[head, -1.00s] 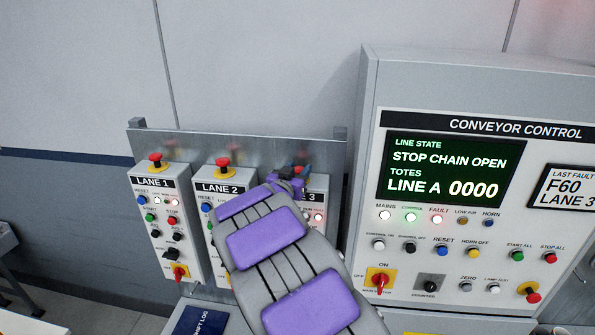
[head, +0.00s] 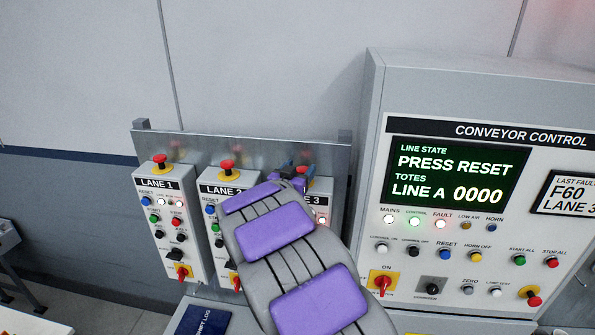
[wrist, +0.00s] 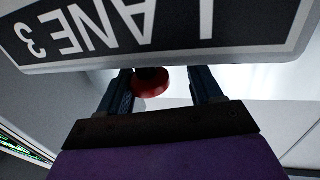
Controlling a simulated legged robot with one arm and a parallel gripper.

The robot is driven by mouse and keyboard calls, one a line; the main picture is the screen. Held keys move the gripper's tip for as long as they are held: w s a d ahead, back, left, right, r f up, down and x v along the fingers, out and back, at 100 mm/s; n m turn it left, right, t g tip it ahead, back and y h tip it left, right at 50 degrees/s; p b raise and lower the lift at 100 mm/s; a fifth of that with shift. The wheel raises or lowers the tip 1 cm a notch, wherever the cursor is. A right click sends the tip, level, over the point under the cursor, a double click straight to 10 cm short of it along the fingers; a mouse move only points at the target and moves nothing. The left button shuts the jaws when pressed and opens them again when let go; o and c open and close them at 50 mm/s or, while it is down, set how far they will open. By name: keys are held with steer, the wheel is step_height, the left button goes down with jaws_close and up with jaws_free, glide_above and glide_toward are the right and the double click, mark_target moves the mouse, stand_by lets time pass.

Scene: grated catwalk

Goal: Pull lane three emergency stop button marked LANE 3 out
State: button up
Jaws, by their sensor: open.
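The red LANE 3 emergency stop button (wrist: 150,82) shows in the wrist view between the two fingers of my gripper (wrist: 162,88), which is open around it. A gap shows between the button and the right finger; the left finger is close to it, and I cannot tell whether they touch. The LANE 3 label (wrist: 150,28) appears upside down above. In the head view my gripper (head: 291,173) is at the top of the LANE 3 box (head: 322,200). My arm hides most of that box, and a bit of red shows beside the fingers.
The LANE 1 box (head: 167,220) and LANE 2 box (head: 208,190) stand to the left, each with a red stop button on top. The conveyor control panel (head: 455,275) stands to the right; its screen (head: 455,172) reads PRESS RESET. A metal plate (head: 250,148) is behind the boxes.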

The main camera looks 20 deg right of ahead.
steer(key=shift+s+d+r, duration=0.15)
steer(key=shift+r, duration=0.55)
steer(key=shift+s+a+f, duration=0.15)
steer(key=shift+s+a, duration=0.05)
steer(key=f+b+v, duration=0.1)
steer(key=b+v, duration=0.1)
steer(key=v, duration=1.4)
steer(key=shift+s+a, duration=0.2)
steer(key=shift+a, duration=0.1)
steer(key=shift+a, duration=0.3)
